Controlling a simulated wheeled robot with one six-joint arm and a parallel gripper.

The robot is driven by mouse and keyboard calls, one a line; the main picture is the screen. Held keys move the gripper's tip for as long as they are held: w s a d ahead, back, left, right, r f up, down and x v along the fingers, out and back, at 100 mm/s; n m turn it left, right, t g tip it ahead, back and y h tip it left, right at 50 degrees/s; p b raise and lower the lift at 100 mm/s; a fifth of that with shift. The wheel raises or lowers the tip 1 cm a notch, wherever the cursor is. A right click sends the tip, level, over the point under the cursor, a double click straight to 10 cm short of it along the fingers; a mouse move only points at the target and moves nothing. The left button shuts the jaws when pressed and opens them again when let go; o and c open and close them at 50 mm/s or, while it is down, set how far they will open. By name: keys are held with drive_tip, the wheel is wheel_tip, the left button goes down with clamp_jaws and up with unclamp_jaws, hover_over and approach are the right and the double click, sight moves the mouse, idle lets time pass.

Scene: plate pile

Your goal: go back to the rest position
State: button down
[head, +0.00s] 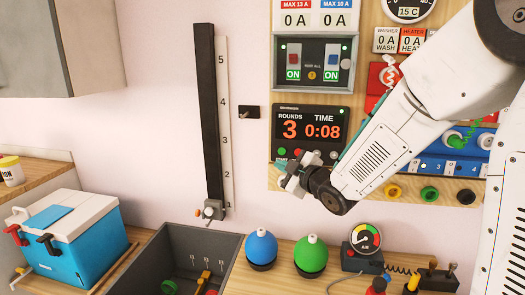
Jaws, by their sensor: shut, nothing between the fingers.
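My gripper (287,183) hangs in the air in the head view, near the middle, at the end of my white arm reaching in from the upper right. It is small in the picture and appears in front of the lower left of the panel wall. Its fingers are shut with nothing between them. It appears above the blue and green domes and apart from them.
A panel with a timer display (312,130) is behind my gripper. Below are a blue dome (262,247), a green dome (310,256), a gauge (366,238) and a dark grey bin (180,240). A blue cooler (75,260) stands left. A vertical numbered scale (224,120) is on the wall.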

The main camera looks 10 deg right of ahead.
drive_tip(key=s+d+f+m+g+h, duration=0.3)
drive_tip(key=d+f+m+g+h, duration=0.15)
drive_tip(key=f, duration=0.35)
drive_tip(key=s+d+f+m+g+h, duration=0.1)
drive_tip(key=s+d+m+g+h, duration=0.3)
drive_tip(key=s, duration=0.6)
drive_tip(key=s+a+r+m+g+y, duration=0.1)
drive_tip(key=s+r+m+g, duration=0.1)
drive_tip(key=s, duration=1)
drive_tip(key=s+a+r+m+g+y, duration=0.1)
drive_tip(key=s+r, duration=0.5)
drive_tip(key=s, duration=0.7)
drive_tip(key=shift+a+r+m+g, duration=0.4)
drive_tip(key=shift+m+g, duration=0.65)
drive_tip(key=shift+g, duration=0.4)
drive_tip(key=shift+y, duration=0.25)
